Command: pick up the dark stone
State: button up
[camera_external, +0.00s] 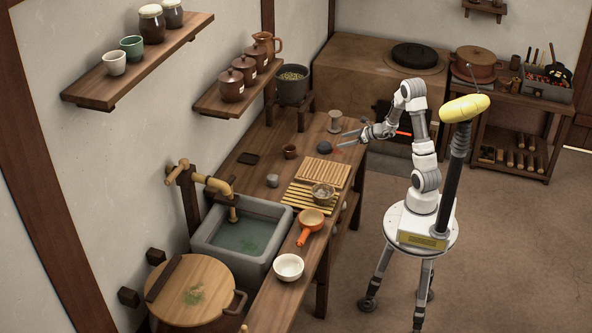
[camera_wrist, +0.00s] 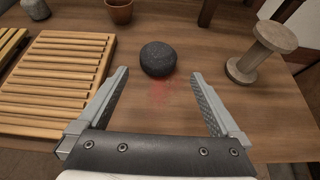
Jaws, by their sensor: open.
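The dark stone (camera_wrist: 158,59) is round, squat and nearly black. It rests on the wooden counter, and in the external view the stone (camera_external: 324,147) lies near the counter's right edge. My gripper (camera_wrist: 160,80) is open and empty, its two fingers spread wide. In the wrist view the stone sits just beyond the fingertips, roughly centred between them. In the external view my gripper (camera_external: 340,140) reaches over the counter from the right, close to the stone. A faint red glow lies on the wood just in front of the stone.
A wooden spool-shaped piece (camera_wrist: 259,52) stands to the right of the stone. A slatted wooden rack (camera_wrist: 58,80) lies to the left. A brown cup (camera_wrist: 119,11) and a grey stone (camera_wrist: 36,9) are farther back. The counter (camera_wrist: 195,45) is bare around the dark stone.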

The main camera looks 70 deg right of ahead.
aim_at(329, 144)
jog(key=b+x, duration=0.1)
jog(key=x, duration=0.5)
jog(key=shift+w, duration=0.15)
jog(key=b+x, duration=0.2)
jog(key=x, duration=0.3)
jog(key=shift+a+f, duration=0.15)
jog(key=shift+f, duration=0.05)
jog(key=shift+r, duration=0.1)
jog(key=c, duration=1.5)
